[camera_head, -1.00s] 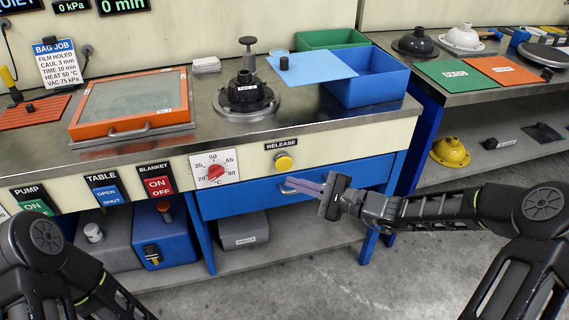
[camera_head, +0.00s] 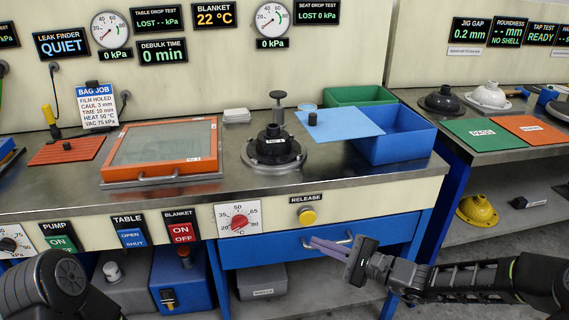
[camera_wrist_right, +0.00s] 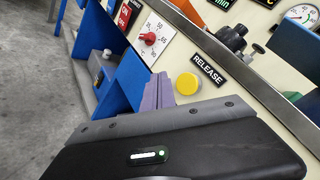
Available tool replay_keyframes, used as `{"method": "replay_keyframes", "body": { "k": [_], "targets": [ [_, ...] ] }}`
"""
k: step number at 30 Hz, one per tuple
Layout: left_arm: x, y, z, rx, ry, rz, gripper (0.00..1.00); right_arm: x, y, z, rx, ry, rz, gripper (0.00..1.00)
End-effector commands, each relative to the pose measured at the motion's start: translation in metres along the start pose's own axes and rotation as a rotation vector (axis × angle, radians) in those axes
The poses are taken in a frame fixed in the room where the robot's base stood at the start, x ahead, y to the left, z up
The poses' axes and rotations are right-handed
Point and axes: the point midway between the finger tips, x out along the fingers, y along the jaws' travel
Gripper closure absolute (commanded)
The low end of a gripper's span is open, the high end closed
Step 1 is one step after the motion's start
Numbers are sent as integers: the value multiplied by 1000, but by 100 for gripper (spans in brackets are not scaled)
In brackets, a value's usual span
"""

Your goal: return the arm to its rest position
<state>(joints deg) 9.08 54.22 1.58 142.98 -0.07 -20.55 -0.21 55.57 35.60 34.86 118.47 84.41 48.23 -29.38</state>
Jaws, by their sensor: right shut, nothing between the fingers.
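My right gripper (camera_head: 328,246) reaches in from the right in the head view, in front of the blue drawer (camera_head: 262,251) and its handle. Its purple fingers are together with nothing between them. In the right wrist view the fingers (camera_wrist_right: 158,91) point toward the bench front, beside the yellow release button (camera_wrist_right: 187,84). I cannot tell whether they touch the drawer. My left arm (camera_head: 62,285) shows only as dark links at the lower left; its gripper is out of the picture.
The bench holds an orange-framed tray (camera_head: 165,150), a black fitting (camera_head: 274,146) on a round plate and a blue bin (camera_head: 400,140). A red dial (camera_head: 238,222) and push buttons line its front. Grey and blue boxes stand below. A second bench is at the right.

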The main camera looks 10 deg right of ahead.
Motion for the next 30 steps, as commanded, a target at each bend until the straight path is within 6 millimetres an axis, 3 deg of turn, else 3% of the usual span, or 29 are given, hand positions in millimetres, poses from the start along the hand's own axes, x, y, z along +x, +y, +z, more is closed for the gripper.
{"method": "replay_keyframes", "body": {
  "k": [4, 8, 11, 14, 18, 21, 24, 30],
  "targets": [
    [0, 0, 0, 0, 0, 0, 54, 0, 8, -9, 32, 37, 32, 100],
    [0, 0, 0, 0, 0, 0, 54, -7, 50, -26, 30, 119, 174, 100],
    [0, 0, 0, 0, 0, 0, 54, -24, 102, -48, 18, 208, 328, 100],
    [0, 0, 0, 0, 0, 0, 54, -45, 173, -63, -31, 290, 533, 100],
    [0, 0, 0, 0, 0, 0, 54, -81, 277, -74, -241, 364, 858, 100],
    [0, 0, 0, 0, 0, 0, 54, -96, 323, -72, -450, 348, 1007, 100],
    [0, 0, 0, 0, 0, 0, 54, -100, 355, -60, -647, 278, 1090, 100],
    [0, 0, 0, 0, 0, 0, 54, -105, 405, -21, -904, 58, 1190, 100]
  ]
}}
